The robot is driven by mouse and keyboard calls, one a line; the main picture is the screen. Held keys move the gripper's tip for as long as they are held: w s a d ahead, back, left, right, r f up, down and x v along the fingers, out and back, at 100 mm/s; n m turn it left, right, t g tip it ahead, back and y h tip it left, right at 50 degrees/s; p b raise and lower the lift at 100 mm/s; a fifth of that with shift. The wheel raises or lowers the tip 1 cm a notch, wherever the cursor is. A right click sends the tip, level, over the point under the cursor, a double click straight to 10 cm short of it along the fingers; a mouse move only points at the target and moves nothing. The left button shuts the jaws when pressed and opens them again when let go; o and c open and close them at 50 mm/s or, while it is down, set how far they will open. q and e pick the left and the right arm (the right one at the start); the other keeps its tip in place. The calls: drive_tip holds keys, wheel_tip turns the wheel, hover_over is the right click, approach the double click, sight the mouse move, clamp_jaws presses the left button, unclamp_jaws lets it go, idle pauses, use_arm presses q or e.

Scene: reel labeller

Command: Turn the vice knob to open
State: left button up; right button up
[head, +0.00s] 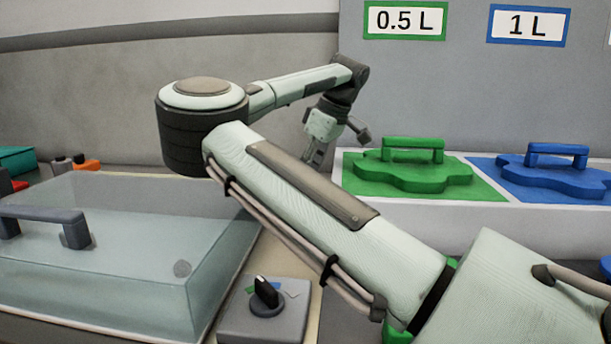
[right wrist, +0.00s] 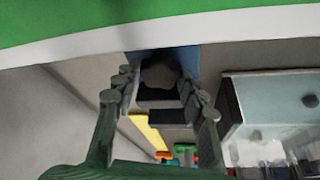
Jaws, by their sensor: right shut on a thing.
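A dark, rounded knob (right wrist: 160,71), which appears to be the vice knob, sits between the two fingers of my right gripper (right wrist: 157,84) in the right wrist view. The gripper is shut on it, with one finger on each side. Dark blocks (right wrist: 170,117) show just below the knob, in front of a blue patch; I cannot tell how far apart they stand. In the head view my right arm reaches across to the back middle, where its gripper (head: 318,150) is small and partly hidden behind my own forearm. The vice cannot be made out there. My left gripper is not in view.
A clear-walled box (head: 120,285) with a grey-handled lid stands at the left. A grey box with a black switch (head: 265,293) is at the front. Green (head: 412,172) and blue (head: 562,172) handled lids lie on a white-edged ledge at the right, below the volume signs.

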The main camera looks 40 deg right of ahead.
drive_tip(key=shift+d+r+n+y, duration=0.1)
drive_tip(key=shift+n+y, duration=0.3)
drive_tip(key=shift+n, duration=0.5)
drive_tip(key=n+y+p, duration=0.1)
drive_tip(key=n, duration=0.1)
drive_tip(key=shift+w+d+n+g, duration=0.1)
drive_tip(key=shift+n+g, duration=0.2)
drive_tip(key=shift+n, duration=0.1)
drive_tip(key=n+p, duration=0.1)
drive_tip(key=n, duration=0.1)
drive_tip(key=n+g+y+p, duration=0.1)
drive_tip(key=n, duration=0.1)
drive_tip(key=shift+w+d+n+g+p, duration=0.1)
drive_tip(key=shift+w+n+g+p, duration=0.05)
drive_tip(key=shift+n+g+p, duration=0.55)
drive_tip(key=shift+n+p, duration=0.05)
drive_tip(key=shift+n, duration=0.65)
drive_tip(key=shift+w+n+g+y, duration=0.1)
drive_tip(key=shift+n+g+y, duration=0.2)
drive_tip(key=shift+n, duration=0.6)
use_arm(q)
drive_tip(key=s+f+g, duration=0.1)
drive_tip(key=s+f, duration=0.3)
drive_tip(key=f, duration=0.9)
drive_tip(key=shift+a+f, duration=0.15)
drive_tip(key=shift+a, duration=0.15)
